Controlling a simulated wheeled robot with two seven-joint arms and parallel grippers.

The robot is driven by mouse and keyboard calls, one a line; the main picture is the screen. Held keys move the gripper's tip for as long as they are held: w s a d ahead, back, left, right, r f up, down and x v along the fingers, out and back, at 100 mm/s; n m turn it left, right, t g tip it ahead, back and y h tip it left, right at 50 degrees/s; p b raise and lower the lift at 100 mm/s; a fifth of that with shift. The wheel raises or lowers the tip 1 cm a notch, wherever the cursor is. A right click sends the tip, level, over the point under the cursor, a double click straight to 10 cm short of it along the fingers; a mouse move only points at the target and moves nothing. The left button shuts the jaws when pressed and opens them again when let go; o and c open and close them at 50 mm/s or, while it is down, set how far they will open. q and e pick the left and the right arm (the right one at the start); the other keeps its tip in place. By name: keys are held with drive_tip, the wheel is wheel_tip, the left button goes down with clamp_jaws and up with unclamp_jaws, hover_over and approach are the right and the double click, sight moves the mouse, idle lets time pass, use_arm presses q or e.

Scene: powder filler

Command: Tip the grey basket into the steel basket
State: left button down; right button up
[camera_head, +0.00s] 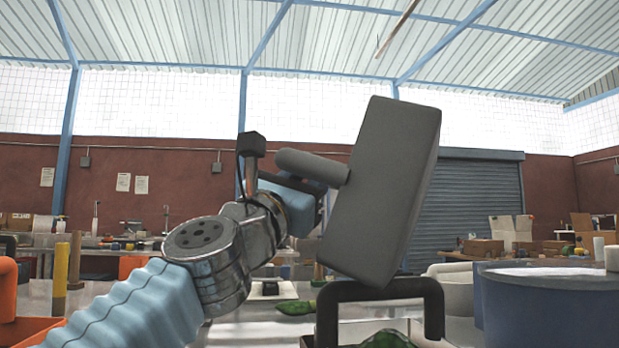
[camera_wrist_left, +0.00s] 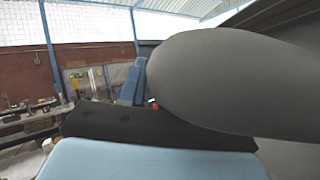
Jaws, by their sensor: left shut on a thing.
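The grey basket (camera_head: 383,190) is in the middle of the head view, held up in the air and strongly tilted, its closed outside facing me. Its inside is hidden. My left gripper (camera_head: 318,186) is shut on its rounded grey handle (camera_head: 308,166). The handle (camera_wrist_left: 225,85) fills much of the left wrist view, in front of the dark gripper part. Below the basket, a black arched handle (camera_head: 327,312) rises at the bottom edge, apparently the steel basket's. A green patterned item (camera_head: 388,340) shows under that arch. The steel basket's body is mostly cut off. My right gripper is not seen.
A large blue round container (camera_head: 545,310) stands at the right, with a white tub (camera_head: 457,290) beside it. An orange bin (camera_head: 30,330) and a yellow post (camera_head: 61,265) are at the left. Green items (camera_head: 296,307) lie on the table behind.

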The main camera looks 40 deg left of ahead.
use_arm(q)
drive_tip(key=r+m+h+p, duration=0.2)
drive_tip(key=r+m, duration=0.1)
drive_tip(key=r+m+h+p, duration=0.1)
drive_tip(key=r+m, duration=0.1)
drive_tip(key=shift+d+r+g+h+p, duration=0.2)
drive_tip(key=shift+d+g+h+p, duration=0.1)
drive_tip(key=shift+d+h+p, duration=0.1)
drive_tip(key=shift+w+d+r+m+h+p, duration=0.15)
drive_tip(key=shift+r+m+h+p, duration=0.15)
drive_tip(key=shift+m, duration=0.3)
drive_tip(key=shift+s+d+r+m+h+p, duration=0.1)
drive_tip(key=shift+r+m+h+p, duration=0.15)
drive_tip(key=shift+m, duration=0.35)
drive_tip(key=w+d+r+m+g+h+p, duration=0.2)
drive_tip(key=d+r+m+g+p, duration=0.3)
drive_tip(key=m, duration=0.5)
drive_tip(key=shift+w+d+h+p, duration=0.35)
drive_tip(key=shift+d+h+p, duration=0.2)
drive_tip(key=shift+d+p, duration=0.5)
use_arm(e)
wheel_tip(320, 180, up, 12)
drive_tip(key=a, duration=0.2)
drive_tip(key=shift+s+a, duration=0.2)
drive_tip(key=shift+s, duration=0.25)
